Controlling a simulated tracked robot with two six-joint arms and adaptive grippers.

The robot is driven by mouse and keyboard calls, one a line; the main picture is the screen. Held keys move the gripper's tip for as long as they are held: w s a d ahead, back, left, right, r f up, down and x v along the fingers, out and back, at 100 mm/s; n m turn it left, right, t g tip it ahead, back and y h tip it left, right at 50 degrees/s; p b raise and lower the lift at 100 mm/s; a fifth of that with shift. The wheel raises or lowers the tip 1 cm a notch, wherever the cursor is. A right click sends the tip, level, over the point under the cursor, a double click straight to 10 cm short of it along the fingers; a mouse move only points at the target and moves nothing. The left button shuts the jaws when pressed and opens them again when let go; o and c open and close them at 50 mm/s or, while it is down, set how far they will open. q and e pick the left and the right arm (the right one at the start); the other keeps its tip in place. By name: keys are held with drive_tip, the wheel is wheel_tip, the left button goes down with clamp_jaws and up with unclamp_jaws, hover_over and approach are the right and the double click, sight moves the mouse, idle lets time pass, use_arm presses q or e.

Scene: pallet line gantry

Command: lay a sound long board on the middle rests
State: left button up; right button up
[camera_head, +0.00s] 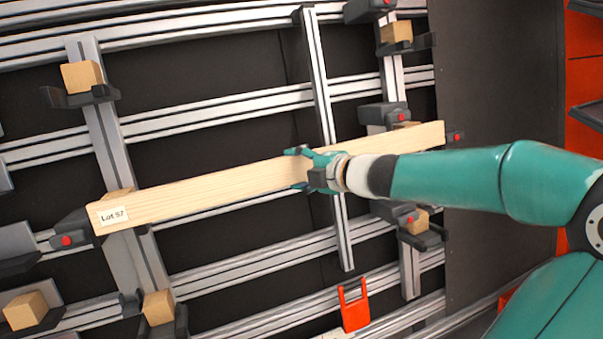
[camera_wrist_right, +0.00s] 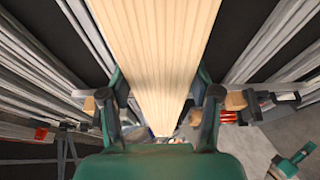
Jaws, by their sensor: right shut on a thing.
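A long pale wooden board (camera_head: 215,190) with a white "Lot 57" label at its left end lies across the rack in the head view, rising to the right. My right gripper (camera_head: 306,170) is shut on it right of its middle. The wrist view shows the board (camera_wrist_right: 155,45) running away between the fingers (camera_wrist_right: 160,108). The board's left end is by a dark rest (camera_head: 72,232) and its right end by another rest (camera_head: 383,114), each with a wooden block partly hidden behind it. I cannot tell whether the board touches them. I see no damage on its visible face. My left gripper is not in view.
Rests with wooden blocks sit above (camera_head: 82,76) and below (camera_head: 158,307) on the uprights. A grey vertical bar (camera_head: 320,75) stands behind the board. A red forked piece (camera_head: 353,305) is at the bottom. A dark panel (camera_head: 500,90) bounds the rack on the right.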

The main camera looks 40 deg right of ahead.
drive_tip(key=shift+w+d+f+b, duration=0.2)
drive_tip(key=shift+w+f, duration=0.25)
drive_tip(key=shift+w, duration=0.35)
drive_tip(key=shift+w+d+f+b, duration=0.2)
drive_tip(key=shift+w+f, duration=0.2)
drive_tip(key=shift+w, duration=0.45)
drive_tip(key=shift+w+d+f+b, duration=0.2)
drive_tip(key=shift+w+f, duration=0.25)
drive_tip(key=shift+w, duration=0.35)
drive_tip(key=shift+w+d+f, duration=0.1)
drive_tip(key=shift+w+d, duration=0.05)
drive_tip(key=shift+w, duration=0.05)
drive_tip(key=shift+s+f, duration=0.1)
drive_tip(key=shift+f, duration=0.15)
drive_tip(key=o, duration=1.6)
drive_tip(key=shift+o, duration=0.2)
drive_tip(key=shift+f, duration=0.1)
